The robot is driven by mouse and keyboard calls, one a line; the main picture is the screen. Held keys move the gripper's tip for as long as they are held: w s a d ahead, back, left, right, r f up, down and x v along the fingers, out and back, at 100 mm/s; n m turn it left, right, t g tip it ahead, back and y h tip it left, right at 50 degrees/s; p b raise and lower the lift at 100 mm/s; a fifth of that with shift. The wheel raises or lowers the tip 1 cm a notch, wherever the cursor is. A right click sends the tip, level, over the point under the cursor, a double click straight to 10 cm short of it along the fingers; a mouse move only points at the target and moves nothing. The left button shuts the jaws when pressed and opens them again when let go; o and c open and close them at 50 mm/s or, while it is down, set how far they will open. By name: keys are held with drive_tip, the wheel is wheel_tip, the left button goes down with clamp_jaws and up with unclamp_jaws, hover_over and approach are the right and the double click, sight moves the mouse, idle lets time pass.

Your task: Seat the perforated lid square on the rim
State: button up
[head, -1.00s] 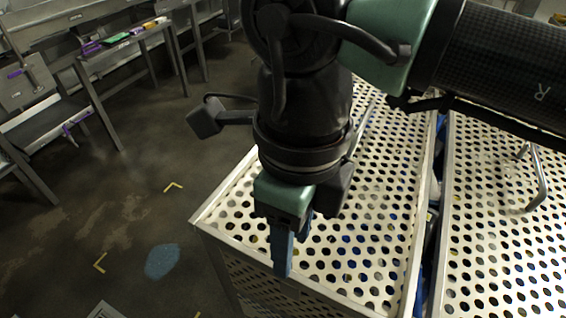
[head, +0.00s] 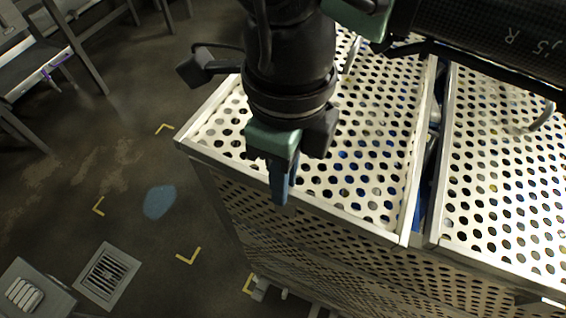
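Two pale perforated metal panels lie side by side on top of a perforated metal basket body (head: 330,245). The left panel (head: 370,135) has a raised bar handle (head: 352,55), partly hidden behind my arm. The right panel (head: 495,165) has a bar handle (head: 541,117). I cannot tell whether either panel sits fully square on its rim. My gripper (head: 281,190) points down with blue fingers, and in the head view its tips overlap the left panel's front edge. The fingers overlap from this side, so their opening is hidden. I see nothing held.
A narrow gap (head: 430,165) with blue contents separates the panels. A floor drain (head: 107,275), a grey box (head: 35,290) and yellow floor marks (head: 188,256) lie left of the basket. Grey metal benches (head: 40,60) stand at the upper left. Floor between is open.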

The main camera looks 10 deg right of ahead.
clamp_jaws()
drive_tip(key=shift+w, duration=0.15)
idle(1.1)
